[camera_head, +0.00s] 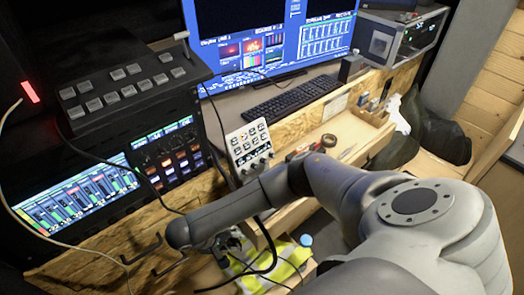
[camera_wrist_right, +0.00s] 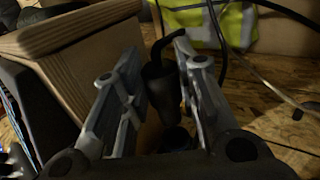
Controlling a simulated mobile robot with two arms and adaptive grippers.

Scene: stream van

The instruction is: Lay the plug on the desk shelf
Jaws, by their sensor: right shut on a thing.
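My right gripper (camera_wrist_right: 157,58) is shut on a dark cylindrical plug (camera_wrist_right: 162,88), which sits between its two grey fingers in the wrist view. A dark cable bends from the plug's far end. In the head view my right arm covers much of the lower right, and only a little of the right gripper (camera_head: 226,243) shows beyond it; the plug cannot be made out there. The pale wooden desk shelf (camera_head: 345,128) runs below the keyboard, with its near left part hidden by my arm. My left gripper is in neither view.
A roll of red tape (camera_head: 328,140) and a small wooden box (camera_head: 372,112) are on the shelf. A white button panel (camera_head: 248,148) stands left of it. A yellow hi-vis vest (camera_head: 270,268) and loose cables lie below. A wooden crate edge (camera_wrist_right: 75,30) is close beside the gripper.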

